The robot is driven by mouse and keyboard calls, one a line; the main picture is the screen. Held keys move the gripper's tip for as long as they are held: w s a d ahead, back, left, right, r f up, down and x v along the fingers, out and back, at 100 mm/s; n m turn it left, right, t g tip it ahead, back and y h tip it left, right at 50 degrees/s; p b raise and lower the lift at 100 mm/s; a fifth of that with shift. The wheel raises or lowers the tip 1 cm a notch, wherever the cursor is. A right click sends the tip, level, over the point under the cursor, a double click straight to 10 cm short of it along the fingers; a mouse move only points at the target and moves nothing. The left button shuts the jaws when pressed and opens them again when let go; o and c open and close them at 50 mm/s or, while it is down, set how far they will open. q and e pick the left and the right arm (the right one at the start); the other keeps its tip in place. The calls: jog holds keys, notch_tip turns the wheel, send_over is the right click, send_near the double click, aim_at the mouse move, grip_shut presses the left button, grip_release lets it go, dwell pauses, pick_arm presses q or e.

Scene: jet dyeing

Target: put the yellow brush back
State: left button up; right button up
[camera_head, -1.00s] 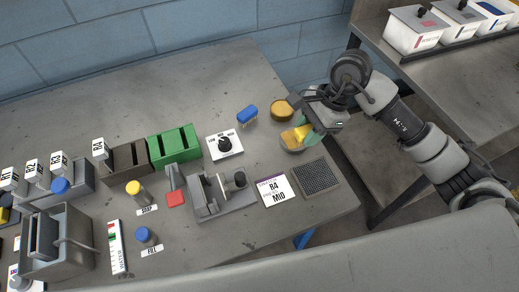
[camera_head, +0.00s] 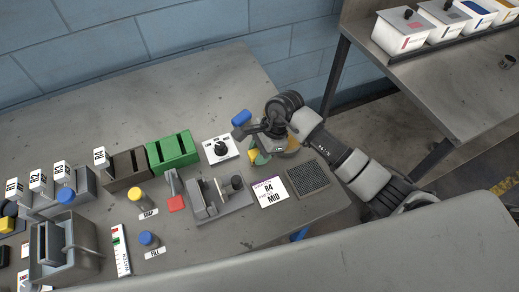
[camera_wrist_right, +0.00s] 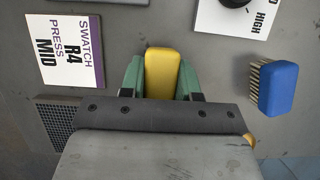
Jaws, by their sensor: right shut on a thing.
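My right gripper (camera_head: 256,151) is over the table's right part, seen from above in the head view. Its green fingers (camera_wrist_right: 161,78) are shut on the yellow brush (camera_wrist_right: 162,70), one on each side, in the wrist view. The brush's yellow block (camera_head: 252,155) shows partly in the head view; its bristles are hidden. The blue brush (camera_head: 241,117) stands on the table just behind the gripper, bristles down; it shows to the right in the wrist view (camera_wrist_right: 278,88). My left gripper is not in view.
The white dial plate (camera_head: 220,149) is left of the gripper. The swatch card (camera_head: 270,191) and dark mesh pad (camera_head: 307,178) lie in front. The table's back area is clear.

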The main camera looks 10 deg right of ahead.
jog(key=shift+f, duration=0.2)
jog(key=o, duration=0.9)
jog(key=shift+r, duration=0.1)
jog(key=shift+r, duration=0.1)
jog(key=shift+w+d+r, duration=0.1)
jog(key=shift+r, duration=0.1)
jog(key=b+v, duration=0.2)
jog(key=v, duration=0.9)
jog(key=shift+r, duration=0.35)
